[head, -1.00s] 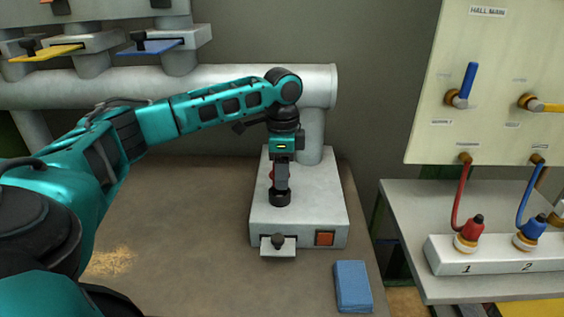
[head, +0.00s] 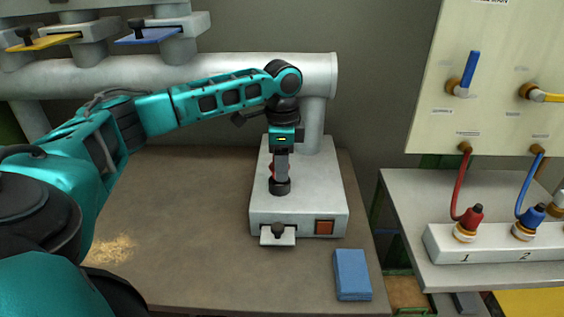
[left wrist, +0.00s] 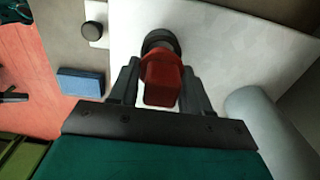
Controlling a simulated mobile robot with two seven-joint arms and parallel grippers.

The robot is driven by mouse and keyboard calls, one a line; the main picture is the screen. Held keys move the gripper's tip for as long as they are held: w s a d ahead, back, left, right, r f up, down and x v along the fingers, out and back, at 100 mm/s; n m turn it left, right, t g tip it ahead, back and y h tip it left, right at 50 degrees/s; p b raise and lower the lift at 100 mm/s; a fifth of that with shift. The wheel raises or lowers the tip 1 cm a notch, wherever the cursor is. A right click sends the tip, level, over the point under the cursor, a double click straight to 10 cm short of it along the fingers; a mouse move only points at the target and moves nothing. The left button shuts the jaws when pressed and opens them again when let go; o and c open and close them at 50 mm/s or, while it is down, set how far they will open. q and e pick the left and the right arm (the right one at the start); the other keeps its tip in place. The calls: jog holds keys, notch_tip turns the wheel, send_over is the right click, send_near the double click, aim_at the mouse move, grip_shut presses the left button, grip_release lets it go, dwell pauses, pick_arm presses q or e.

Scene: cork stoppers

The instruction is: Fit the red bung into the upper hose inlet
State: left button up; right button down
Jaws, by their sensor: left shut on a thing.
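My left gripper (head: 281,172) is shut on the red bung (left wrist: 161,80), which sits between both fingers in the left wrist view. In the head view only a sliver of red shows beside the fingers. Just beyond the bung is a round black collar (left wrist: 160,42) on the pale grey box; it also shows in the head view (head: 280,187), right at the fingertips. The bung partly hides the collar, so I cannot tell whether they touch or whether the collar is the upper hose inlet. My right gripper is not in view.
A blue block (head: 351,274) lies in front. A thick grey pipe (head: 220,78) runs behind. Red and blue hoses stand at right.

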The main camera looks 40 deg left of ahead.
pick_arm(q)
jog(key=shift+f, duration=1.05)
dwell(1.0)
